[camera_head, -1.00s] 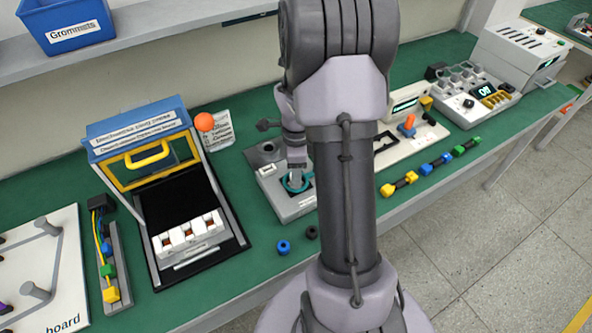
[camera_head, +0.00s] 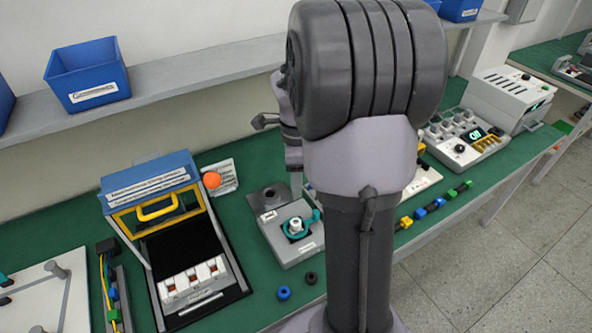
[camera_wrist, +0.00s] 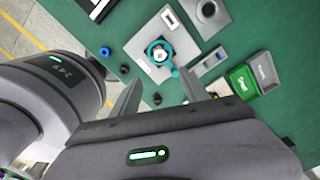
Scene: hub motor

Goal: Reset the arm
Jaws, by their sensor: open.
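My arm (camera_head: 365,160) rises in the middle of the head view and hides part of the bench. In the wrist view my gripper (camera_wrist: 160,90) is open, with its two fingers apart and nothing between them. Beyond the fingertips, a grey fixture (camera_wrist: 136,48) holds a part with a teal ring (camera_wrist: 160,53) and a white centre. The fixture also shows in the head view (camera_head: 290,256), with the teal ring (camera_head: 310,219) and white hub on top. In the head view the fingers are largely hidden behind my arm.
A tester with a blue top and yellow handle (camera_head: 157,207) stands left of the fixture. Blue (camera_head: 284,293) and black (camera_head: 310,278) grommets lie on the green bench near its front edge. A blue bin (camera_head: 88,76) sits on the shelf. A control box (camera_head: 508,98) stands at right.

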